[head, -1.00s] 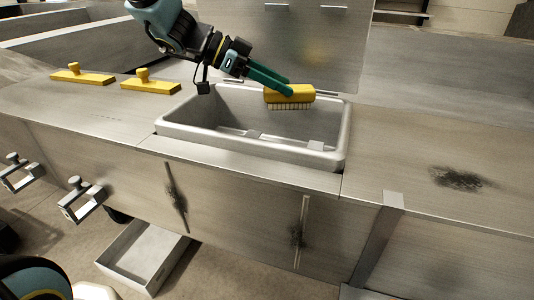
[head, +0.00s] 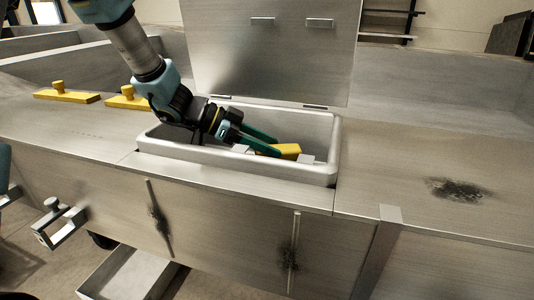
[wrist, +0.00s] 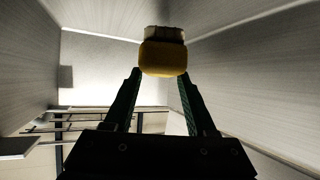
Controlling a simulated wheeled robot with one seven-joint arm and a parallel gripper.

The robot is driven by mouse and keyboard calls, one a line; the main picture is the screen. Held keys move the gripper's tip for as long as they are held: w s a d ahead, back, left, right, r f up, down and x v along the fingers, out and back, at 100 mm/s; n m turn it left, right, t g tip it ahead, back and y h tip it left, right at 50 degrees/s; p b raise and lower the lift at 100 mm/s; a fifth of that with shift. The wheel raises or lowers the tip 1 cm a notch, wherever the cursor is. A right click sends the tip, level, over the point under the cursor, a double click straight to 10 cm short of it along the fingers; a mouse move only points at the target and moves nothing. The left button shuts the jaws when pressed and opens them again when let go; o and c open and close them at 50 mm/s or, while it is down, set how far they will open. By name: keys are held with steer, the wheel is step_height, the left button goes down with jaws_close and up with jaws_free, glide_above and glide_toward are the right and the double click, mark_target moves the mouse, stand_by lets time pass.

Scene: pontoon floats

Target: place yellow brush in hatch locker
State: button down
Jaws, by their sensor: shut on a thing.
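The yellow brush (head: 287,151) is down inside the hatch locker (head: 240,172), an open grey bin set into the metal deck, near its right end. The locker's front rim hides the brush's lower part in the head view. My gripper (head: 262,145) reaches into the locker with its green fingers shut on the brush. In the wrist view the brush (wrist: 163,58) sits between the fingertips, yellow body towards me and pale bristles beyond. I cannot tell whether the bristles touch the locker floor. The hatch lid (head: 265,55) stands open behind the locker.
Two yellow floats with knobs (head: 66,93) (head: 125,99) lie on the deck left of the locker. A dark stain (head: 458,190) marks the clear deck at right. A grey tray (head: 130,272) lies on the floor below. A clamp (head: 58,222) sticks out at left.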

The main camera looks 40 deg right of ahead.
steer(key=shift+f, duration=1.3)
steer(key=shift+c, duration=1.1)
jaws_free()
steer(key=b+v, duration=0.1)
steer(key=v, duration=0.6)
steer(key=shift+w+a+r, duration=0.1)
steer(key=shift+w+a, duration=0.05)
steer(key=shift+a, duration=0.05)
